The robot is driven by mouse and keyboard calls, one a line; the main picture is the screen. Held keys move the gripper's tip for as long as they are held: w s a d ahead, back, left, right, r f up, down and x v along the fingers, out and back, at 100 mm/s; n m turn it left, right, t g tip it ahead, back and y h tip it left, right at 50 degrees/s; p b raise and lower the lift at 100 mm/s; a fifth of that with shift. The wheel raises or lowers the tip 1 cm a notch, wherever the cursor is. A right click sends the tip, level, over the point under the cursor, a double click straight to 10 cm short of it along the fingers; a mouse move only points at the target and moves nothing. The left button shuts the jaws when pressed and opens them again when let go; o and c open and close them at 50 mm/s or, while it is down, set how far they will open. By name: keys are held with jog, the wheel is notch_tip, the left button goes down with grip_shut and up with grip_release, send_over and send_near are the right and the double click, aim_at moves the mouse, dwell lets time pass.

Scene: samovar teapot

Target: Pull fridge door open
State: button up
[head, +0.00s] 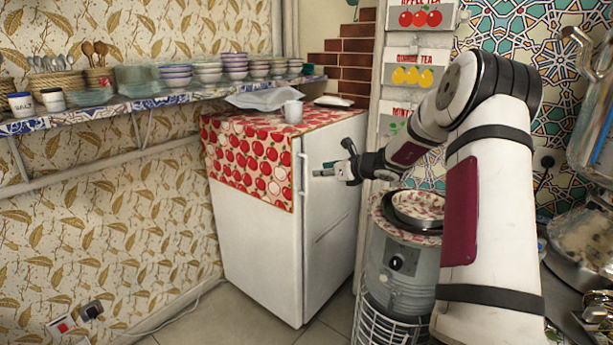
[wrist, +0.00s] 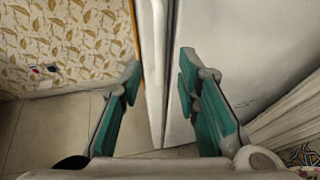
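The white fridge (head: 255,235) stands against the left wall with a red apple-print cloth (head: 250,160) over its top. Its door (head: 330,225) looks shut. A thin white vertical handle (head: 303,178) runs near the corner edge. My gripper (head: 322,170) is level with the handle and just right of it in the head view. In the wrist view my gripper (wrist: 159,82) is open, its green-padded fingers apart on either side of white vertical edges (wrist: 157,65), which seem to be the handle and fridge edge. I see no contact. Exact depth to the handle is unclear.
A shelf (head: 95,113) with bowls and jars runs along the left wall. The floor (head: 225,318) in front is clear.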

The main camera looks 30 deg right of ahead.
send_over(307, 191)
jog(key=f, duration=0.3)
jog(key=shift+w+d+f+b, duration=0.15)
jog(key=shift+w+f+b, duration=0.15)
jog(key=shift+b, duration=0.1)
grip_shut()
